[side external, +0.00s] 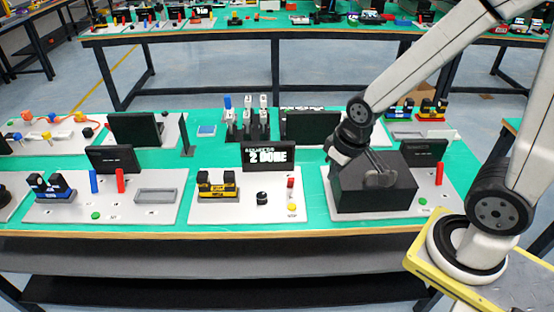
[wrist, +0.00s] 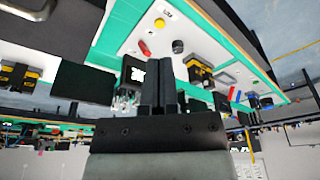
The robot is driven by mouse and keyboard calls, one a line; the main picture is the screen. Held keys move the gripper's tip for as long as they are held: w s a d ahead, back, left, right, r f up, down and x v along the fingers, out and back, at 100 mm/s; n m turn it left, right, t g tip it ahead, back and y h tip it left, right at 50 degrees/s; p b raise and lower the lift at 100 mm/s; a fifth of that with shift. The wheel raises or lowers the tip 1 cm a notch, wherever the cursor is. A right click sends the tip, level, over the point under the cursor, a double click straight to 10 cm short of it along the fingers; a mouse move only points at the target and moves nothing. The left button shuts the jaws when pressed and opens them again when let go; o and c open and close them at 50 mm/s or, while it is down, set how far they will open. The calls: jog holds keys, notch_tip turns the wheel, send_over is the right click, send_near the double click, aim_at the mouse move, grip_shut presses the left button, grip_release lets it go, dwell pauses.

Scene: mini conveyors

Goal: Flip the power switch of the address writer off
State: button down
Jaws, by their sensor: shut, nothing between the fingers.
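The middle white board (side external: 225,212) carries a small black display (side external: 268,156) reading "2 DONE"; the smaller line above is hard to read. A red switch (side external: 290,188) stands at the board's right side, behind a yellow button (side external: 292,207). The wrist view also shows the red switch (wrist: 145,48) and the yellow button (wrist: 160,23). Whether the switch is on or off is unclear. My gripper (side external: 378,170) is shut and empty, to the right of the switch, by a large black box. In the wrist view its fingers (wrist: 158,66) touch nothing visible.
The black box (side external: 372,197) stands on the right board. A black knob (side external: 262,198) and a yellow-black device (side external: 217,187) share the middle board. Upright red and blue posts (side external: 120,180) stand on the left board. Dark monitors (side external: 313,128) stand behind.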

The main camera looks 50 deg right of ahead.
notch_tip(320, 180, down, 9)
jog(key=s+n+g+h, duration=0.35)
jog(key=n+h, duration=0.45)
jog(key=n, duration=0.4)
jog(key=shift+w+a+f+n+t+h, duration=0.45)
jog(key=shift+w+a+f+n+t, duration=0.8)
jog(key=shift+n+t, duration=0.95)
jog(key=shift+w+a+f+n+t+h, duration=0.4)
jog(key=shift+w+a+f+n+t, duration=0.85)
jog(key=shift+n, duration=1.55)
jog(key=shift+w+a+f+n+t+h, duration=0.45)
jog(key=shift+w+a+f+n+t, duration=0.7)
jog(key=shift+n+t, duration=1.25)
jog(key=shift+w+d+f, duration=0.25)
jog(key=shift+d+f, duration=0.1)
jog(key=shift+f, duration=0.05)
